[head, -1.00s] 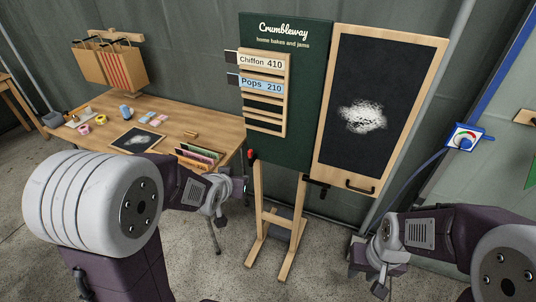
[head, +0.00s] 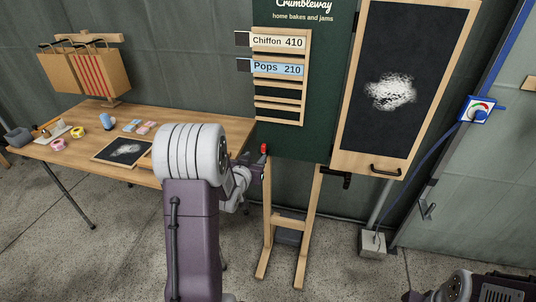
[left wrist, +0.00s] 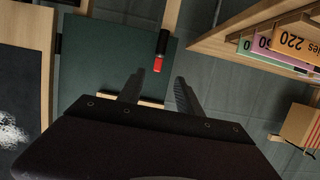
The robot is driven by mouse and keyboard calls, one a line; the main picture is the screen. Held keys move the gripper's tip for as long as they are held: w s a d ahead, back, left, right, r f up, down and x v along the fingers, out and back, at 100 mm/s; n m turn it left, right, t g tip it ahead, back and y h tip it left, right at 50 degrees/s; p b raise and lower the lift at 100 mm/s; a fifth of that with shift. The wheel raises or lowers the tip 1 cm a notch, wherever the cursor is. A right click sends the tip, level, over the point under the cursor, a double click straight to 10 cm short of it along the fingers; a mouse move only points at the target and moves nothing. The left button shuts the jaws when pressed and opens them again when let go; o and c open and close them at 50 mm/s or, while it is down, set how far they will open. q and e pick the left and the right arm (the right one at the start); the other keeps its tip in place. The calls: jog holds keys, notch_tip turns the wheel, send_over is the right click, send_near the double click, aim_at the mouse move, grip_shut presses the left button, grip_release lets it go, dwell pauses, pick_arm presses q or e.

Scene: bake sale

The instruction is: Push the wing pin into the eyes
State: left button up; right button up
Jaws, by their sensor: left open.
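A red-topped black piece that looks like the wing pin (head: 264,150) stands at the lower left edge of the green board (head: 300,148). It also shows in the left wrist view (left wrist: 158,64), ahead of and between my open fingers. My left gripper (left wrist: 158,74) is open and empty, close to the red top; whether it touches cannot be told. In the head view my left forearm partly hides this gripper. The chalkboard wing (head: 400,80) is at the board's right. A black bracket (head: 335,176) sits by its lower left corner; the eyes are too small to make out.
A wooden table (head: 120,115) with paper bags (head: 75,72), small goods and a small slate stands at the left. The wooden easel legs (head: 269,230) stand on the floor. A blue-framed dial (head: 478,110) hangs at the right.

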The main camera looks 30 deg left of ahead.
aim_at(263, 150)
pick_arm(q)
jog(key=x, duration=0.9)
jog(key=shift+d+f, duration=0.25)
jog(key=shift+s+r, duration=0.1)
jog(key=shift+c, duration=1.2)
grip_shut()
